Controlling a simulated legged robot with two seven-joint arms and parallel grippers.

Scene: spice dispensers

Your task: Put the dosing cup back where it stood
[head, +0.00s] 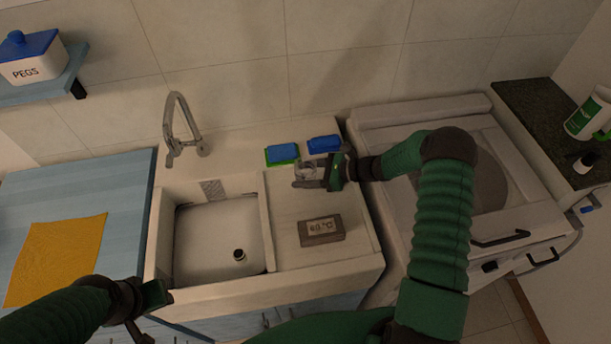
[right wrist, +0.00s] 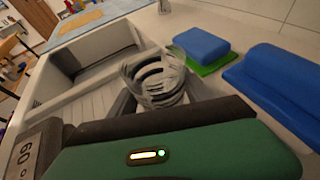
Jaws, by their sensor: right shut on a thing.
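The dosing cup (right wrist: 158,82) is a clear, ridged cup. My right gripper (head: 312,184) is shut on it over the drainboard, just in front of the sponges. The cup shows small and faint in the head view (head: 305,171), partly behind the fingers. I cannot tell whether its base touches the surface. My left gripper (head: 148,308) is at the lower left, in front of the sink edge, with no object visible in it; its jaw opening is unclear.
A blue-and-green sponge (head: 282,153) and a blue one (head: 323,144) lie behind the cup. A "60 °C" block (head: 321,230) sits in front. The sink basin (head: 215,245) and faucet (head: 180,130) are left. A washing machine (head: 500,215) and a white-green bottle (head: 588,114) are right.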

